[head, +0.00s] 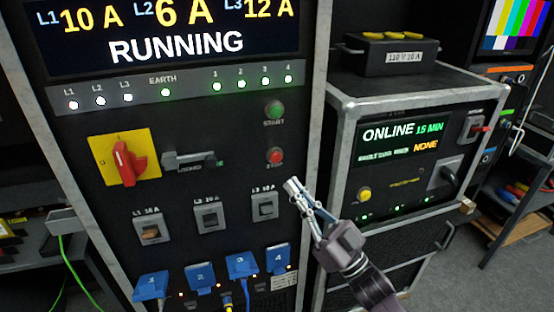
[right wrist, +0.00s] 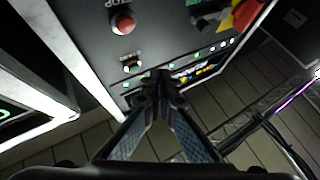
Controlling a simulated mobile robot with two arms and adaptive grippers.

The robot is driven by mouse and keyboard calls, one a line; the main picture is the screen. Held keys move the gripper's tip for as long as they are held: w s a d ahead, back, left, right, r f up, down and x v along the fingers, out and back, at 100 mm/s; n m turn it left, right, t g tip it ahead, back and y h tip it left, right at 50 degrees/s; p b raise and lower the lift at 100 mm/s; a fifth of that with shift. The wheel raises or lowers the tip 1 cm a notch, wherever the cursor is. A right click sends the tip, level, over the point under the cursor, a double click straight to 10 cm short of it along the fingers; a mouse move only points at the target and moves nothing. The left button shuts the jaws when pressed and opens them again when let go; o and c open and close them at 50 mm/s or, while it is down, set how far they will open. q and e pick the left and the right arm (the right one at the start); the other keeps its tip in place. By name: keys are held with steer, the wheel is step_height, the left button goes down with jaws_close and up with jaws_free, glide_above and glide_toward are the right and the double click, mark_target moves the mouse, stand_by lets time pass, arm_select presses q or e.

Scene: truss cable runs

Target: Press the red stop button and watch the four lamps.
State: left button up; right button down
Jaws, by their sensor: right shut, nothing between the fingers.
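The red stop button (head: 275,156) is on the black panel, below the green start button (head: 275,110). The four numbered lamps, lamp 1 (head: 217,86), lamp 2 (head: 241,83), lamp 3 (head: 265,81) and lamp 4 (head: 288,79), are lit green. My right gripper (head: 293,186) is shut and empty, just below and right of the stop button and apart from it in the picture. In the right wrist view the stop button (right wrist: 123,23) is up and left of the gripper (right wrist: 160,80). My left gripper is not in view.
The display (head: 175,30) reads RUNNING. A yellow-and-red rotary switch (head: 121,160) and a breaker (head: 265,206) share the panel. Blue plugs (head: 200,277) with cables sit below. A silver-edged rack unit (head: 425,140) stands at right, close to my right arm.

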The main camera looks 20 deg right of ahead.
mark_target(276, 157)
steer(key=shift+w+a+b, duration=0.15)
steer(key=shift+w+b, duration=1.2)
steer(key=shift+w, duration=2.55)
steer(key=shift+w, duration=0.45)
steer(key=shift+w, duration=0.35)
steer(key=shift+s, duration=0.8)
steer(key=shift+s+p, duration=0.1)
steer(key=shift+p, duration=0.2)
